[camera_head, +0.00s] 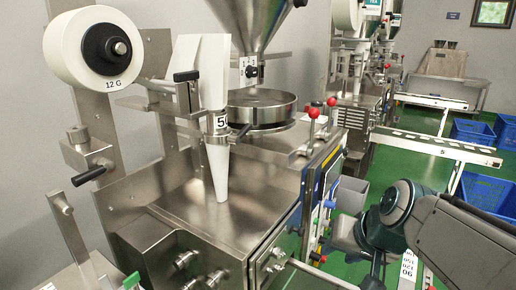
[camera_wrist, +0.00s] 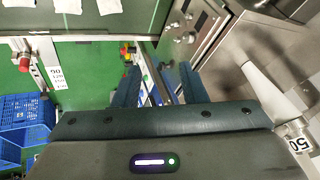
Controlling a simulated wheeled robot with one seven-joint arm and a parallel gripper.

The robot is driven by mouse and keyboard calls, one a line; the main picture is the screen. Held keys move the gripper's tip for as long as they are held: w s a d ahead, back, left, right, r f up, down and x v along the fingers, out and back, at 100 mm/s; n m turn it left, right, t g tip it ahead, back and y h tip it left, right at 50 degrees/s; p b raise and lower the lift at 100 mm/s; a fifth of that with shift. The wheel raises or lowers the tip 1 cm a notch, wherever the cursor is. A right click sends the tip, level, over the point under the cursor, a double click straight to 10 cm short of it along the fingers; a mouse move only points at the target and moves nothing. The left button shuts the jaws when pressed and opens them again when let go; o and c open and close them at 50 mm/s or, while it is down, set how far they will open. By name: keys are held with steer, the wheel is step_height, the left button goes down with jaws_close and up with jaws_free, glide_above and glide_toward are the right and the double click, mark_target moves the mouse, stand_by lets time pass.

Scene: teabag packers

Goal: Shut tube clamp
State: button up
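The white forming tube (camera_head: 216,170) stands upright at the middle of the near packing machine, below a white funnel-shaped sheet. A metal clamp bracket (camera_head: 203,134) sits beside the tube, just below a label beginning with 5, with a dark lever (camera_head: 241,133) sticking out to the right. I cannot tell how far the clamp is closed. In the wrist view the tube (camera_wrist: 258,88) and its 50 label (camera_wrist: 299,144) show at the right edge. My gripper (camera_wrist: 157,86) is open and empty, with its fingers apart. It is well away from the clamp, to the right of the machine.
A film roll marked 12 G (camera_head: 82,48) and a black-handled bracket (camera_head: 92,172) stand left of the tube. A round metal pan (camera_head: 262,106) is behind it. Red-knobbed levers (camera_head: 314,113) rise at the machine's right edge. Blue crates (camera_head: 488,190) stand on the green floor.

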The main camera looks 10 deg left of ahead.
steer(key=w+a+r+m+t+y+b, duration=0.1)
steer(key=w+a+r+t+y+b, duration=0.4)
steer(key=w+a+b, duration=0.7)
steer(key=m+t+y+b, duration=0.2)
steer(key=t+y+b, duration=0.1)
steer(key=y+b, duration=0.15)
glide_toward(247, 132)
steer(key=shift+h, duration=0.35)
steer(key=x, duration=0.3)
steer(key=p+x, duration=0.1)
steer(key=x, duration=0.2)
steer(key=p+x, duration=0.1)
steer(key=x, duration=0.2)
steer(key=shift+a+r, duration=0.35)
steer(key=shift+p+x, duration=0.45)
steer(key=shift+x, duration=0.35)
steer(key=shift+f, duration=0.1)
steer(key=shift+d, duration=0.1)
jaws_close()
